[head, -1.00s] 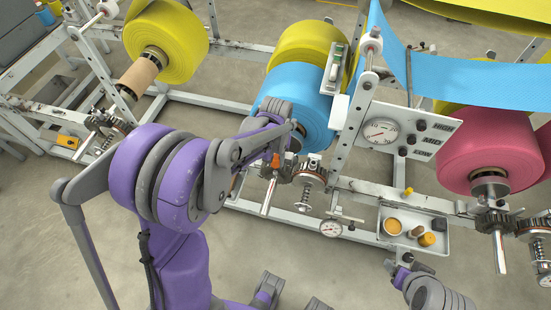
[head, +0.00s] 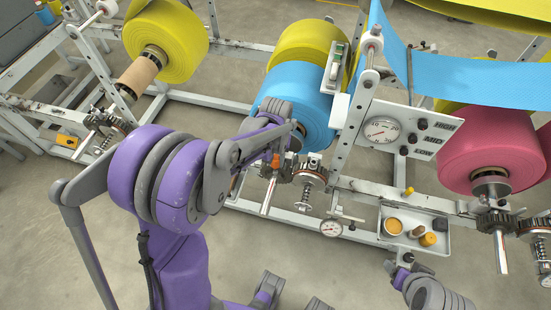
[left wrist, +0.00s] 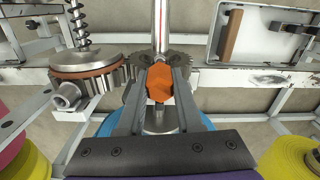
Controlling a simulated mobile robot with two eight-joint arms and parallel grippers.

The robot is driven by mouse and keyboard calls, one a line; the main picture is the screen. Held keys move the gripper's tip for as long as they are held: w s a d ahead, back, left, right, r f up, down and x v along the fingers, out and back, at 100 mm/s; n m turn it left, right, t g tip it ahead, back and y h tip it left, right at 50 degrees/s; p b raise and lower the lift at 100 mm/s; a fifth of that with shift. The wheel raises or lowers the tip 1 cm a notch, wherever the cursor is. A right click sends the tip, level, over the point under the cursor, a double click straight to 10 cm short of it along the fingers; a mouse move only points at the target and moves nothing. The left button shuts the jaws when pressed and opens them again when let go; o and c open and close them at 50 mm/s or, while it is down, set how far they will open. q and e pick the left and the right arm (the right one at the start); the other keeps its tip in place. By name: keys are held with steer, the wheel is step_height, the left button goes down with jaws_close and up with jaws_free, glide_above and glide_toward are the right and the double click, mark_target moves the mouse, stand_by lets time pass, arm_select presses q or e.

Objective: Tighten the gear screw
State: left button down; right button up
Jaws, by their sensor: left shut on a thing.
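An orange hexagonal screw head (left wrist: 159,84) sits between the two fingers of my left gripper (left wrist: 160,78) in the left wrist view, and the fingers are shut on it. In the head view, my left gripper (head: 284,150) is at the gear assembly below the blue roll, and a bit of the orange head (head: 276,160) shows there. Toothed gears (left wrist: 118,80) with a spring above stand to the left of the fingers in the wrist view. The gears (head: 309,176) also show in the head view. My right gripper (head: 394,268) is at the lower right, small and apart from the gears; its jaw opening is unclear.
A blue roll (head: 300,95) hangs above the gears, with a gauge panel (head: 395,130) to its right. A small dial (head: 331,228) and a parts tray (head: 436,242) are on the lower rail. The foreground floor is mostly clear.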

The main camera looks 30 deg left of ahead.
arm_select(q)
steer(key=shift+f+b, duration=0.5)
steer(key=shift+f, duration=0.15)
stand_by(0.5)
steer(key=m, duration=0.5)
steer(key=shift+b, duration=0.35)
steer(key=m, duration=0.5)
steer(key=shift+f+m+b, duration=0.1)
steer(key=shift+m+b, duration=0.2)
steer(key=shift+m, duration=0.3)
steer(key=m, duration=0.7)
steer(key=shift+m, duration=0.9)
